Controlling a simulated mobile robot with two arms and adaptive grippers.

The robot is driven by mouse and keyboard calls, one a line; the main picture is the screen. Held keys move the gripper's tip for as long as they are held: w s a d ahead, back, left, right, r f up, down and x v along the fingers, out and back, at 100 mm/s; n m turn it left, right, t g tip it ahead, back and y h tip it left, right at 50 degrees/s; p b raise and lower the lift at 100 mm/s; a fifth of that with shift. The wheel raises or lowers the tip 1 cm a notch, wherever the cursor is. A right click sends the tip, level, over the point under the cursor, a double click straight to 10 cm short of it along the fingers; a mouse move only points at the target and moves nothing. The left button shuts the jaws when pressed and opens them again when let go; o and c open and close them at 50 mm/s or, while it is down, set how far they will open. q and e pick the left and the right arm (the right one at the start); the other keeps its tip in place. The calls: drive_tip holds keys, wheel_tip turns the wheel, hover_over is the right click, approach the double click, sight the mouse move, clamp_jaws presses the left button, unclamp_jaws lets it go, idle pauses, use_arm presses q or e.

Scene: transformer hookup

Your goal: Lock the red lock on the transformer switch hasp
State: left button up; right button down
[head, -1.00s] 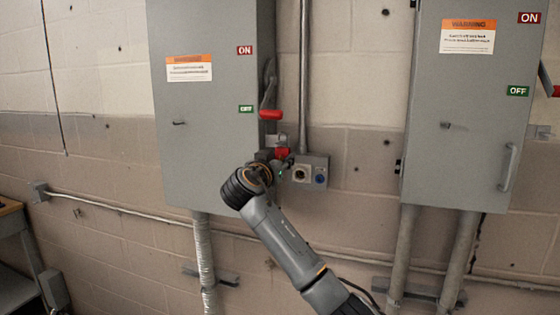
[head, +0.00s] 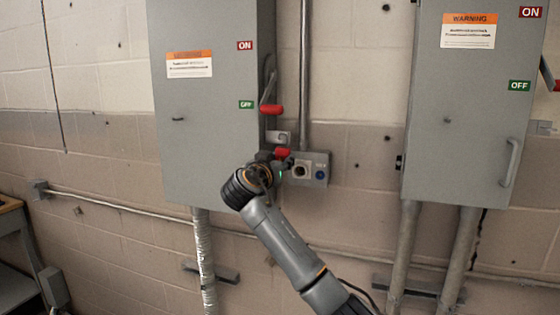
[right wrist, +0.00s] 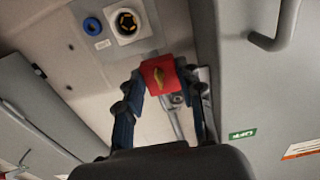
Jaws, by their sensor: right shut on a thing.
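The red lock (head: 282,153) is held between the fingertips of my right gripper (head: 277,162), beside the lower right edge of the left grey switch cabinet. In the right wrist view the lock (right wrist: 158,72) sits between both fingertips of my right gripper (right wrist: 157,78), its keyway face towards the camera. The grey metal hasp (head: 279,137) shows just above the lock on the cabinet's side. I cannot tell whether the shackle passes through it. The switch handle (head: 271,109) with its red grip is above, low near the OFF label. My left gripper is out of view.
A small grey socket box (head: 316,168) with a round socket and a blue one is close right of my right gripper. A vertical conduit (head: 304,75) runs above it. A second grey cabinet (head: 465,120) stands further right. Bare wall lies between.

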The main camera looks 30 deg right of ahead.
drive_tip(key=shift+f, duration=0.35)
drive_tip(key=c, duration=0.8)
unclamp_jaws()
drive_tip(key=b+v, duration=0.2)
drive_tip(key=v, duration=0.3)
drive_tip(key=shift+s+a, duration=0.1)
drive_tip(key=v, duration=1.2)
